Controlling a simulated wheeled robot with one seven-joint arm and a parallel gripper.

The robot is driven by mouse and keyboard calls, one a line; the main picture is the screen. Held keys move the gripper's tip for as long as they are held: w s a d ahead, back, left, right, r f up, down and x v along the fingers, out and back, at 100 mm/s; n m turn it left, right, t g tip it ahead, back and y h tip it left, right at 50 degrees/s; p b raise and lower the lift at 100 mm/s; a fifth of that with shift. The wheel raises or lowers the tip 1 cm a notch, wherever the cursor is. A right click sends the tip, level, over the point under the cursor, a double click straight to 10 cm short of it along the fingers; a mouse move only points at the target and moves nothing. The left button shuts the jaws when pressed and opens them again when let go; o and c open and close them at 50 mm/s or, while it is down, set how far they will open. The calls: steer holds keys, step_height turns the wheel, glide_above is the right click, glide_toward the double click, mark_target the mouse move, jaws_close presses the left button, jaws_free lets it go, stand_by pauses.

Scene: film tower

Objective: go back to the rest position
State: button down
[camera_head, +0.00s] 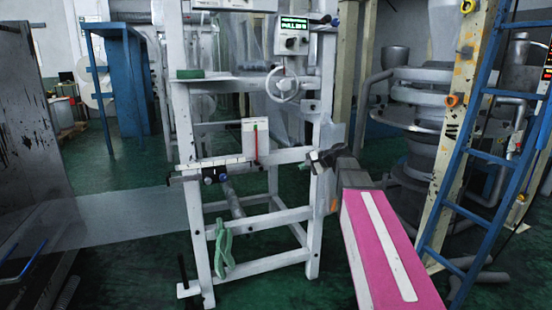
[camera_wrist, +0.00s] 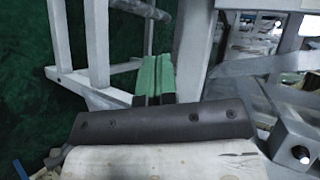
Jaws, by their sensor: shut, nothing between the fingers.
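My gripper (camera_wrist: 153,96) is in the wrist view, at the top of a dark bolted bar. Its fingers are together, and I see nothing held between them. Two green strips (camera_wrist: 153,74) lie side by side just beyond the dark fingers; I cannot tell whether they are part of my gripper. In the head view my gripper (camera_head: 322,157) is small and dark, at the right post of the white frame (camera_head: 325,110). I cannot tell whether it touches the post. My pink arm reaches it from the lower right.
A green handled thing (camera_head: 222,248) hangs low inside the frame. A control box (camera_head: 292,36) and handwheel (camera_head: 283,86) sit higher on it. A blue ladder (camera_head: 487,150) stands close on the right. A dark panel (camera_head: 28,140) is at the left. Green floor shows between them.

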steer(key=s+d+f+n+g+h, duration=0.3)
steer(key=s+f+h, duration=0.2)
steer(key=s+f, duration=0.8)
steer(key=s+d+f+n+g+h, duration=0.3)
steer(key=s+f, duration=1)
steer(key=f, duration=0.5)
steer(key=shift+d+f+n+g+h, duration=0.4)
steer(key=shift+d+n+h, duration=0.15)
steer(key=shift+h, duration=0.65)
